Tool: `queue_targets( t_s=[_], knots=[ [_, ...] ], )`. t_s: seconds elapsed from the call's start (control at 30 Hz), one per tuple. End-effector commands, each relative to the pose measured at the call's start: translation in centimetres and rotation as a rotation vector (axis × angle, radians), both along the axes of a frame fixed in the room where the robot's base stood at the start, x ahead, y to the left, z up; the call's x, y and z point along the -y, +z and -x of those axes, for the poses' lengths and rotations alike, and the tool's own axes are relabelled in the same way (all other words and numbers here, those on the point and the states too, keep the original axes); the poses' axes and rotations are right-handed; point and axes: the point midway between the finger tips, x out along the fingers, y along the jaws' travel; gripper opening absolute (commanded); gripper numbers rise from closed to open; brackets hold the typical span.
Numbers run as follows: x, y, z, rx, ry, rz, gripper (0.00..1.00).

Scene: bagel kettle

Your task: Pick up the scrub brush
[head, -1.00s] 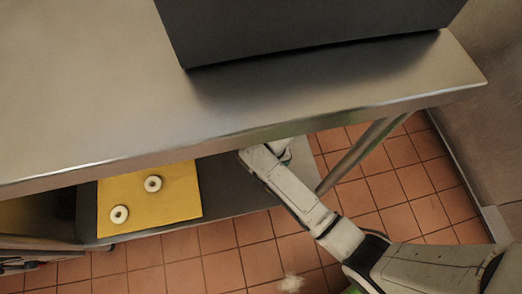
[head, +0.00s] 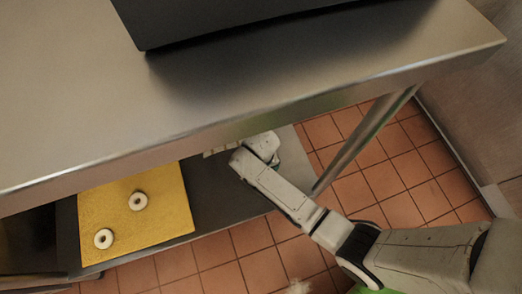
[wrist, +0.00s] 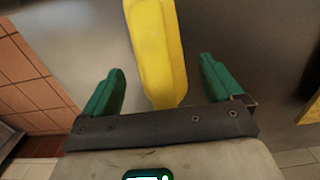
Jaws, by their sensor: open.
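In the wrist view, a long yellow block, which looks like the scrub brush (wrist: 157,50), extends from the top edge down between my gripper's fingers. Its bristles cannot be made out. My gripper (wrist: 161,78) is open, with one green finger on each side of the brush and a gap on both sides. In the head view, the end of my arm reaches under the upper steel table onto the grey lower shelf (head: 215,205). The table edge hides most of my gripper and the brush there.
The steel table (head: 60,100) overhangs the shelf, with a dark box (head: 230,15) on top. A yellow board (head: 165,215) with two bagels (head: 138,201) lies left of my arm. A table leg (head: 365,140) stands to the right.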

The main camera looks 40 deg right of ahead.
Motion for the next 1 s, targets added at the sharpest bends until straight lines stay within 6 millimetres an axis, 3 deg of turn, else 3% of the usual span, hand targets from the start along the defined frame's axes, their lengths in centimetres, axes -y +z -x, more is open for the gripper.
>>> queue_targets(
  t_s=[0.03, 0.1, 0.37, 1.0],
  knots=[
    [-0.07, -1.23, 0.04, -0.002, 0.001, 0.0, 0.93],
    [-0.07, -1.7, 0.04, -0.001, 0.001, 0.001, 0.93],
    [-0.07, -1.63, 0.03, 0.0, 0.001, 0.0, 0.91],
    [-0.07, -1.63, 0.05, -0.001, 0.001, 0.0, 0.29]
  ],
)
